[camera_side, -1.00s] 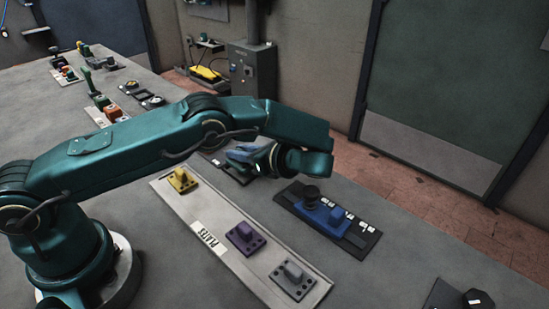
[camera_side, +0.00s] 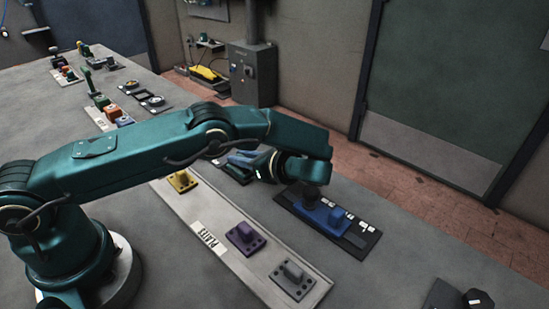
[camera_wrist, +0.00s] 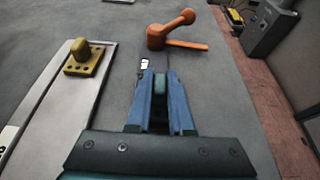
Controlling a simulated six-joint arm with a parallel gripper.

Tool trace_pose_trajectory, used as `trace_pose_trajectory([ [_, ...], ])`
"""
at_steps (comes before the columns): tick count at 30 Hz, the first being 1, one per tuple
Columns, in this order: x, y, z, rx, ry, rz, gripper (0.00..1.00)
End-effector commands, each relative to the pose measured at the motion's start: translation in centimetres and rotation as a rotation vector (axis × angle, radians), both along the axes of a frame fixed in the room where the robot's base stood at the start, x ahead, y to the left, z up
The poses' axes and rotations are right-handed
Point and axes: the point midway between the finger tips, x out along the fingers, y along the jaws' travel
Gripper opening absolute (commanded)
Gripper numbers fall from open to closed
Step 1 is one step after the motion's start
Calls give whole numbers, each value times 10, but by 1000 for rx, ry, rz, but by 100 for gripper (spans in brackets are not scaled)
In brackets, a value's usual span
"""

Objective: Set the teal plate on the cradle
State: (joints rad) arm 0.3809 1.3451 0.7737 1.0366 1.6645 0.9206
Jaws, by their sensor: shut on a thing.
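My gripper (camera_side: 242,160) reaches out past the plates strip in the side view, with its blue fingers low over the bench. In the wrist view my gripper (camera_wrist: 160,82) is shut on a small teal piece, which I take to be the teal plate (camera_wrist: 160,92). Only a bit of it shows between the fingers; the rest is hidden. A dark base (camera_side: 232,174) shows partly under the fingers in the side view. I cannot tell whether it is the cradle, or whether the held plate touches anything.
A pale strip marked PLATES (camera_side: 207,238) carries a yellow plate (camera_side: 182,181), a purple plate (camera_side: 245,237) and a grey plate (camera_side: 293,279). A blue device (camera_side: 325,214) on a black base stands close to my wrist. An orange lever (camera_wrist: 170,32) lies ahead of the fingers.

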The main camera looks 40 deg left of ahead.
Motion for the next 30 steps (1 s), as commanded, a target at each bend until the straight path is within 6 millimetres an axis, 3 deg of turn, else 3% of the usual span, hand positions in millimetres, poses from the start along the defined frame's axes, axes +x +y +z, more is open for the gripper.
trace_pose_trajectory([
  [17, 0, 0, -6, 0, -2, 0, 0],
  [18, 0, 0, -6, 0, -2, 0, 24],
  [21, 0, 0, -6, 0, -1, -1, 55],
  [30, 0, -1, -6, -1, -1, -1, 55],
])
